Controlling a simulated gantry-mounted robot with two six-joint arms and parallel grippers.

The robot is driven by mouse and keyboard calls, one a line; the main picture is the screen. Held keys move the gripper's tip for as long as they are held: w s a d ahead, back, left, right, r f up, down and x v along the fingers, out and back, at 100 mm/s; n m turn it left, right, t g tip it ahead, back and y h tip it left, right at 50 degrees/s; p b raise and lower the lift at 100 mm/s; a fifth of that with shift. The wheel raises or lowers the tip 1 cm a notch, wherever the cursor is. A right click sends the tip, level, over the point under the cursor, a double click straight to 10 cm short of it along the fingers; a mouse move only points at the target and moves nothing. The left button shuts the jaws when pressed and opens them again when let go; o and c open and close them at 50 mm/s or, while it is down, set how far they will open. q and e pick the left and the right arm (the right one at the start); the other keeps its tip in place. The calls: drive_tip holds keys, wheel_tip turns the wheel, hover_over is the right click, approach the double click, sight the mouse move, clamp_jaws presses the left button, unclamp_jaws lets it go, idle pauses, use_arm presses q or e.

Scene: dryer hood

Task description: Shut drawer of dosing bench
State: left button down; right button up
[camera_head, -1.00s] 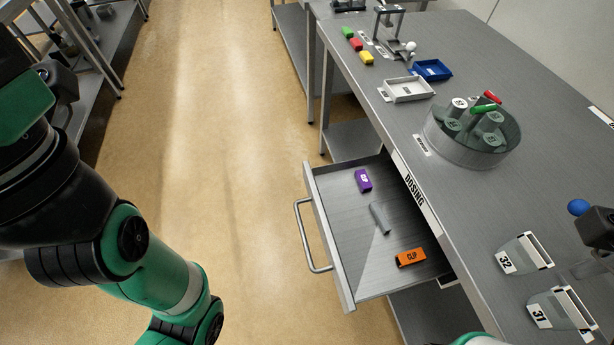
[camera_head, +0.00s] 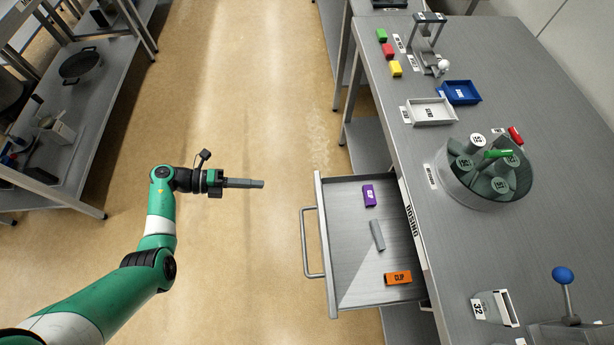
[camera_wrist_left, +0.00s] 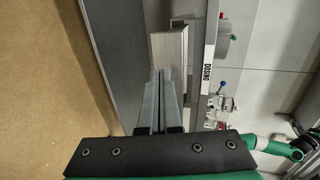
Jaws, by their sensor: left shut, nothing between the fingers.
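The drawer (camera_head: 350,235) of the dosing bench (camera_head: 415,150) is pulled well out to the left, with a bar handle (camera_head: 308,243) on its front. In it lie a purple block (camera_head: 369,195), a grey piece (camera_head: 377,236) and an orange CLIP block (camera_head: 398,278). My left gripper (camera_head: 258,184) is shut and empty, pointing right, left of the drawer front and a clear gap away, near its far end. In the left wrist view my shut fingers (camera_wrist_left: 160,95) point toward the drawer (camera_wrist_left: 168,48). My right gripper is out of view.
On the bench stand a white tray (camera_head: 431,112), a blue tray (camera_head: 461,92), a round clear container (camera_head: 485,170) with weights, and a blue-knobbed lever (camera_head: 563,276). A shelf rack (camera_head: 95,110) stands at left. The floor between is clear.

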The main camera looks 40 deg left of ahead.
use_arm(q)
drive_tip(key=r+b+x, duration=0.1)
drive_tip(key=b+x, duration=0.4)
drive_tip(key=x, duration=0.9)
drive_tip(key=shift+w+r, duration=0.25)
drive_tip(key=shift+w, duration=0.1)
drive_tip(key=shift+w, duration=0.1)
